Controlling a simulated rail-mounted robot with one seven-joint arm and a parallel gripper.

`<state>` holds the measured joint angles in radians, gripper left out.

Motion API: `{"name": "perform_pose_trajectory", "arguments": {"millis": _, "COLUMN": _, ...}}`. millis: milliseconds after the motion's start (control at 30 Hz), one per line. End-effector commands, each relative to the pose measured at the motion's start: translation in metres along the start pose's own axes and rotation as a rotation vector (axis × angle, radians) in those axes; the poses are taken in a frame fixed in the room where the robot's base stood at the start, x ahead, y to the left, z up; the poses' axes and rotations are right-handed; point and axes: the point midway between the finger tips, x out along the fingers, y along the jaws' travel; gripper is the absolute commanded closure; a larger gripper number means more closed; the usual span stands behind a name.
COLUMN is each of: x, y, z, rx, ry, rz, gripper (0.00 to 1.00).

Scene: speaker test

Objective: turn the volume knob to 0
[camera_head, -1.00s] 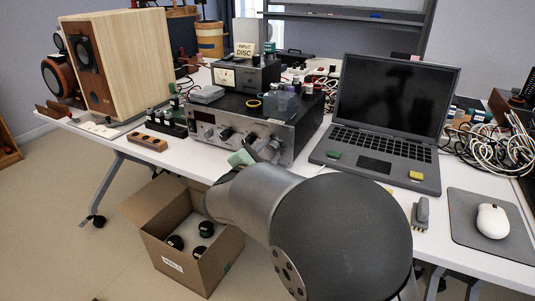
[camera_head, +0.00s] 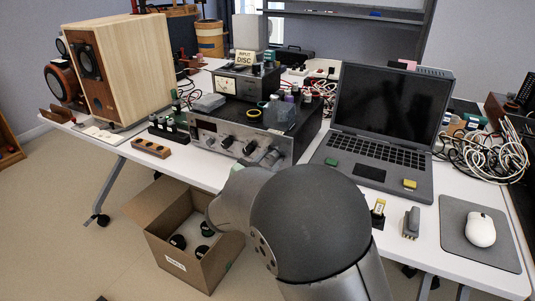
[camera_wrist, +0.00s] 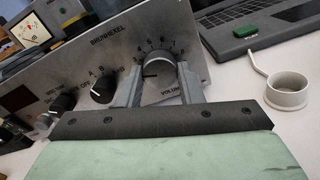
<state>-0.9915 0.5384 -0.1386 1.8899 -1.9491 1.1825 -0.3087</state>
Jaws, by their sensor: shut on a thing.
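The volume knob (camera_wrist: 157,85) is a silver round knob on the amplifier's brushed-metal front panel (camera_wrist: 107,45), with numbers around it and "VOLUME" printed below. In the wrist view a dark line on the knob's face points roughly left. My gripper (camera_wrist: 162,84) has one finger on each side of the knob and is shut on it. The fingers hide parts of the numbered scale. In the head view the amplifier (camera_head: 228,141) stands on the white table, and my arm covers the area in front of its right end.
Two black knobs (camera_wrist: 103,88) sit left of the volume knob. An open laptop (camera_head: 375,150) stands right of the amplifier. A grey metal ring-shaped holder (camera_wrist: 287,92) lies on the table at right. A cardboard box (camera_head: 188,268) is on the floor below.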

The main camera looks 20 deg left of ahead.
Motion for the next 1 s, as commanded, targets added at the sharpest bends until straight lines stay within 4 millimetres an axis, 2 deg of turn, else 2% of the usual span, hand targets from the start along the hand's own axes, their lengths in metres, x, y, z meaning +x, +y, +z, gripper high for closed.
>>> {"name": "perform_pose_trajectory", "arguments": {"millis": 33, "x": -0.0007, "y": 0.0018, "z": 0.0046, "rx": -0.048, "ry": 0.003, "rz": 0.000, "gripper": 0.89}}
{"name": "perform_pose_trajectory", "arguments": {"millis": 1000, "x": -0.0012, "y": 0.0005, "z": 0.0037, "rx": -0.926, "ry": 0.002, "rz": 0.002, "gripper": 0.89}}
